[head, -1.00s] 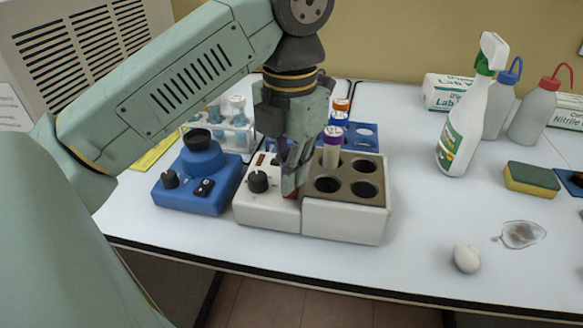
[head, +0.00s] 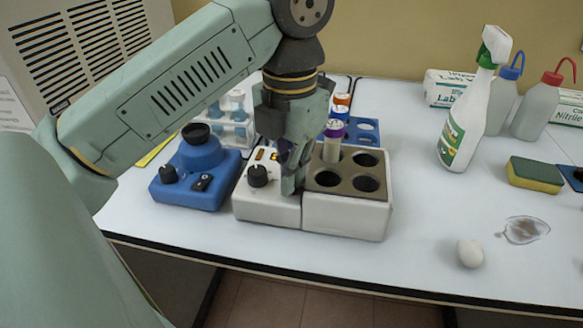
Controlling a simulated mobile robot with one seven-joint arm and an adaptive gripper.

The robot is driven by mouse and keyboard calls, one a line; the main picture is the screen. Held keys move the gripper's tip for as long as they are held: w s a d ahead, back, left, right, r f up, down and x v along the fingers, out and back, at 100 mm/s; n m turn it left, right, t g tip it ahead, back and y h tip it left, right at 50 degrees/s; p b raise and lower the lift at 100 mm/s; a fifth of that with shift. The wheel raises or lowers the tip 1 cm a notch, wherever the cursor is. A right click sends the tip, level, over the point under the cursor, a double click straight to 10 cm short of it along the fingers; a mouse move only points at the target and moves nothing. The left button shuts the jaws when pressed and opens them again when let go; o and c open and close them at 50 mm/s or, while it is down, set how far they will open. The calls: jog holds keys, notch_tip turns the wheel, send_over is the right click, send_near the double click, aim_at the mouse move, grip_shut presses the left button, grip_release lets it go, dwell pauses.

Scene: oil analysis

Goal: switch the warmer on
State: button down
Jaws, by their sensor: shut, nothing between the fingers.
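The warmer is a white box with a control part (head: 262,207) on the left and a dark block with round wells (head: 346,185) on the right. A purple-capped tube (head: 333,143) stands in a back well. A black knob (head: 258,175) and a small display (head: 262,155) with an orange-yellow glow are on the control part. My gripper (head: 290,188) is shut and empty, pointing down at the right side of the control part, beside the block. Its fingers cover the spot where a red switch showed earlier, and I cannot tell whether they touch it.
A blue mixer (head: 190,190) with a black cup stands close on the left. Behind are a tube rack (head: 238,120) and a blue rack (head: 368,133). A spray bottle (head: 465,120), a sponge (head: 535,174) and an egg-like white object (head: 470,253) are on the right.

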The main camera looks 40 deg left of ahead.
jog(key=shift+r+p, duration=2.7)
jog(key=shift+r, duration=0.8)
jog(key=shift+f, duration=0.1)
